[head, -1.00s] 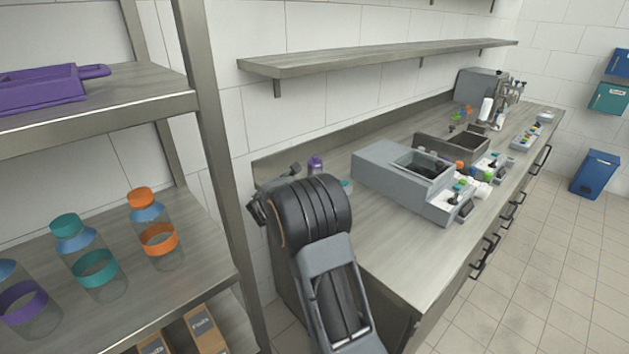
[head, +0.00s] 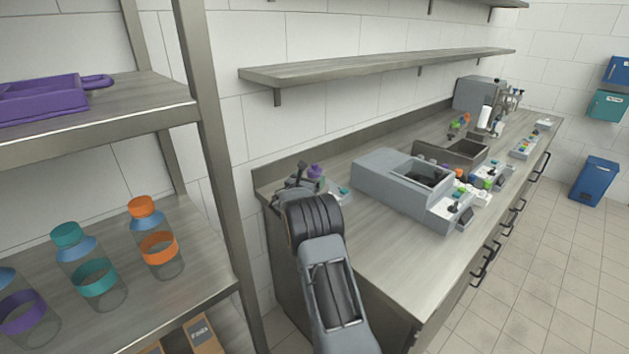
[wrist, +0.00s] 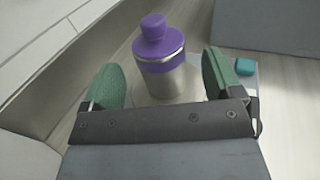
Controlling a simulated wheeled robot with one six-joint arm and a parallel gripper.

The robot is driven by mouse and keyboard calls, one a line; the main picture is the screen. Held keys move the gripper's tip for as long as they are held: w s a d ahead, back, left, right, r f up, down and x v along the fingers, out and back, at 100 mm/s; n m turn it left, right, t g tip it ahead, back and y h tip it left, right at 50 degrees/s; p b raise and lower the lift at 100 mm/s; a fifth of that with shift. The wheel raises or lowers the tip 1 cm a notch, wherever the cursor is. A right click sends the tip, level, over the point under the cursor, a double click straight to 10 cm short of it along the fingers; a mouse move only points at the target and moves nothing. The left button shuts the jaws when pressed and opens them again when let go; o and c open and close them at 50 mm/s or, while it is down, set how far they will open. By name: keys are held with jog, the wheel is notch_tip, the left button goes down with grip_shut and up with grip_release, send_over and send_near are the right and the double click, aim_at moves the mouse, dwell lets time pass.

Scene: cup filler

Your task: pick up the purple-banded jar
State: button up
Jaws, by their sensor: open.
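A purple-banded jar (wrist: 160,80) with a purple cap and a grey, metallic-looking body stands upright in the wrist view. My gripper (wrist: 162,64) is open, with one green finger pad to each side of the jar. The jar appears a little beyond the fingers, and I cannot tell whether either pad touches it. In the head view its purple top (head: 315,170) shows at the near end of the counter, partly hidden by my arm. Another jar with a purple band (head: 24,313), clear-bodied, stands at the left on the shelf rack, cut off by the picture edge.
A grey machine (head: 402,188) stands right of the jar on the counter (head: 375,260). The wall and backsplash are close behind the jar. A small teal item (wrist: 245,67) lies near the right finger. Teal-banded (head: 97,278) and orange-banded (head: 160,247) jars stand on the rack.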

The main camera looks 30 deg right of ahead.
aim_at(312, 175)
jog(key=shift+p+x, duration=0.4)
jog(key=shift+x, duration=1.75)
jog(key=shift+r, duration=0.1)
jog(key=c, duration=1.1)
jog(key=shift+c, duration=0.3)
jog(key=shift+r, duration=0.2)
